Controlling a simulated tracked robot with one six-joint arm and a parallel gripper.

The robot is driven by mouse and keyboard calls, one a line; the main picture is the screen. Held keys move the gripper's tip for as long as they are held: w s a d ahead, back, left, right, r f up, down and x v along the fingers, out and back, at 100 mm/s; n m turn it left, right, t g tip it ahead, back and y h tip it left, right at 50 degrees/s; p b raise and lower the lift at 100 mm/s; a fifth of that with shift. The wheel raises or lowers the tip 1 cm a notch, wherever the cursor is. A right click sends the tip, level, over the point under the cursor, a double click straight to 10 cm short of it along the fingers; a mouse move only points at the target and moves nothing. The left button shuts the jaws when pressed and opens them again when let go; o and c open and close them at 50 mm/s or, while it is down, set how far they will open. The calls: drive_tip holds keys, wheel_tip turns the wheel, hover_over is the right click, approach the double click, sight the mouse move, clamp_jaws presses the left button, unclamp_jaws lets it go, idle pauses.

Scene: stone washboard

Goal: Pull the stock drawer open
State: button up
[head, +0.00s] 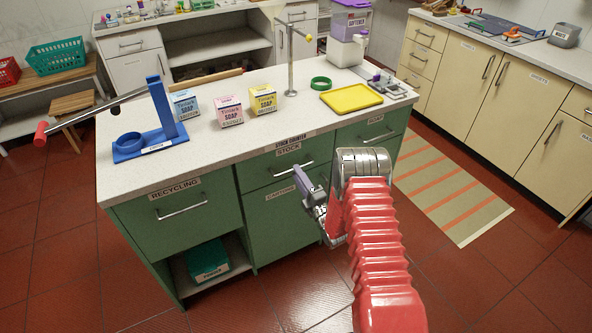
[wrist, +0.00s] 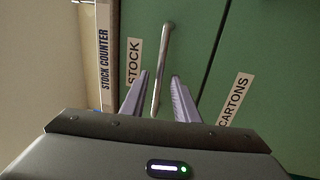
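The stock drawer (head: 262,172) is a green front under the counter, labelled STOCK, and looks shut. Its metal bar handle (head: 283,171) shows in the head view, and in the wrist view the handle (wrist: 163,65) runs between my two fingers. My gripper (head: 304,178) is in front of the drawer's right part, close to the handle. In the wrist view my gripper (wrist: 160,76) has its purple-grey fingers apart, with a gap on both sides of the bar. I cannot tell how deep the bar sits between them.
The cartons front (head: 275,225) lies below, the recycling drawer (head: 180,218) to the left. The counter top (head: 240,140) overhangs, carrying soap boxes (head: 229,111), a blue stand (head: 150,140) and a yellow tray (head: 351,98). The red tiled floor (head: 310,290) in front is clear.

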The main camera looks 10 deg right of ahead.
drive_tip(key=shift+x, duration=1.6)
drive_tip(key=shift+c, duration=0.5)
clamp_jaws()
drive_tip(key=shift+d, duration=0.15)
